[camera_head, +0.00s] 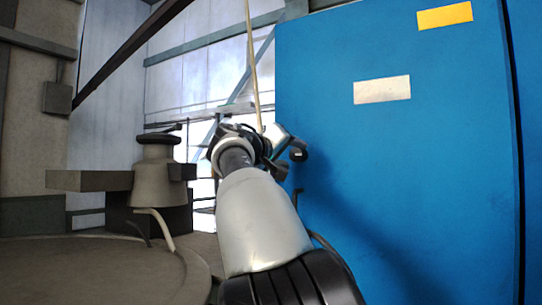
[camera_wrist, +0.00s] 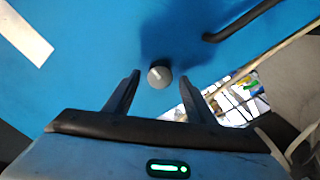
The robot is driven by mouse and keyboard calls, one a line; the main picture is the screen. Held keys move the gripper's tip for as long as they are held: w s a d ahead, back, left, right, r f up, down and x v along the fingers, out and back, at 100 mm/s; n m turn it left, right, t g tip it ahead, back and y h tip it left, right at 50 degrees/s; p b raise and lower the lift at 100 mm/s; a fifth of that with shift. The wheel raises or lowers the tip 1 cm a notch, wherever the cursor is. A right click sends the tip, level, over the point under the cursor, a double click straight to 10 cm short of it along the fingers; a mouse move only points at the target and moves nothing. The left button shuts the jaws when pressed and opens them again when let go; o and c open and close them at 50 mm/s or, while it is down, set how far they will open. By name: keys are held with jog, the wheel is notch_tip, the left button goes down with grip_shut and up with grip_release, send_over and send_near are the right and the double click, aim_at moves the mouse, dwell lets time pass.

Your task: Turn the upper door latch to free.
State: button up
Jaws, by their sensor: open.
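In the wrist view a small round grey latch knob (camera_wrist: 159,76) with a pale line across its face sits on the blue door (camera_wrist: 90,50). My gripper (camera_wrist: 162,82) is open, with one dark finger on each side of the knob in the picture. I see gaps between the knob and both fingers; how far the fingertips are from the door I cannot tell. In the head view the blue door (camera_head: 440,180) fills the right side.
A yellow label (camera_head: 444,15) and a white label (camera_head: 382,89) are on the door. A dark curved bar (camera_wrist: 240,20) shows near the knob in the wrist view. A grey machine (camera_head: 155,185) stands at left. A thin pale cord (camera_head: 253,70) hangs behind my wrist.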

jog(key=b+v, duration=0.1)
jog(key=v, duration=1.4)
jog(key=shift+s, duration=0.1)
jog(key=s+d+f+g+y, duration=0.2)
jog(key=d+f+g, duration=0.1)
jog(key=d+f, duration=0.5)
jog(key=s+d+f+g+y, duration=0.2)
jog(key=d+f, duration=0.4)
jog(key=f, duration=0.4)
jog(key=s+a+f+m+g+y, duration=0.1)
jog(key=s+a+f+g+y, duration=0.15)
jog(key=s+f, duration=1.05)
jog(key=s+a+f+g+y, duration=0.1)
jog(key=s+f+y, duration=0.3)
jog(key=s+f, duration=0.85)
notch_tip(320, 180, up, 27)
jog(key=s+p, duration=0.1)
jog(key=p, duration=2.6)
jog(key=shift+m+p, duration=0.3)
jog(key=shift+g, duration=0.25)
